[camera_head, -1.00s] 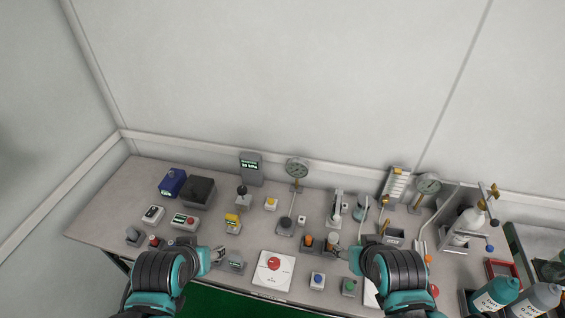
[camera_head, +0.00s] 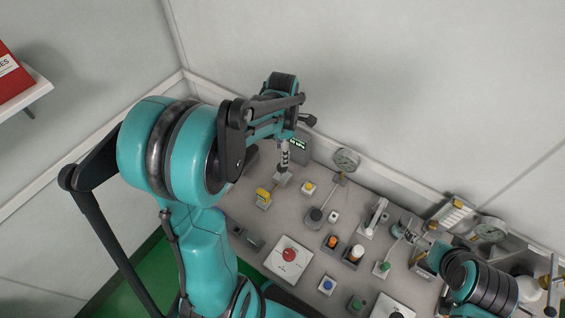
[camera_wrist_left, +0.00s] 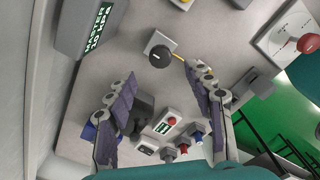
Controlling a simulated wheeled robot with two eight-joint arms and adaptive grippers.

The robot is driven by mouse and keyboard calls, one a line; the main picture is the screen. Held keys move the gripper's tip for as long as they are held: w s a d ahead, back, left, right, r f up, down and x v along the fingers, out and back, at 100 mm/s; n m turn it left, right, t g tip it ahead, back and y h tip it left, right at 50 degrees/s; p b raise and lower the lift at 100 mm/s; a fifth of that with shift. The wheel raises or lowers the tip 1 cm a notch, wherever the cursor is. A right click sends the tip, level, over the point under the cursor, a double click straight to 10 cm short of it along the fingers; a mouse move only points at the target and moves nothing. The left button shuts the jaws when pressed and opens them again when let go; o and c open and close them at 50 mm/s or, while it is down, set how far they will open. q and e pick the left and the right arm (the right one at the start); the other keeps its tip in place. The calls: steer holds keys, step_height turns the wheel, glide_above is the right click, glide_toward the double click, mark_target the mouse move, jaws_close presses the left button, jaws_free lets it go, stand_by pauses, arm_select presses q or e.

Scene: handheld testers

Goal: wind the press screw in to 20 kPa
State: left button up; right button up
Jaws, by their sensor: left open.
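The press screw seems to be the black round knob (camera_wrist_left: 159,56) on a small pale base in the left wrist view; its base (camera_head: 283,178) shows below my left gripper in the head view. My left gripper (camera_head: 285,156) hangs above it, pointing down. In its wrist view the two fingers (camera_wrist_left: 163,98) are spread with nothing between them, and the knob lies beyond them, apart. The master readout (camera_wrist_left: 92,27) is lit green; it also shows in the head view (camera_head: 298,145), its digits hard to read. My right gripper (camera_head: 408,236) is low over the right side; its jaws are unclear.
A yellow-topped block (camera_head: 263,193) and yellow button (camera_head: 308,187) stand close to the knob. My left arm covers the table's left part.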

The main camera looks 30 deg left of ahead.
mark_target(282, 170)
arm_select(q)
step_height(282, 170, down, 7)
steer(key=b, duration=0.2)
steer(key=shift+b, duration=0.35)
steer(key=c, duration=1.2)
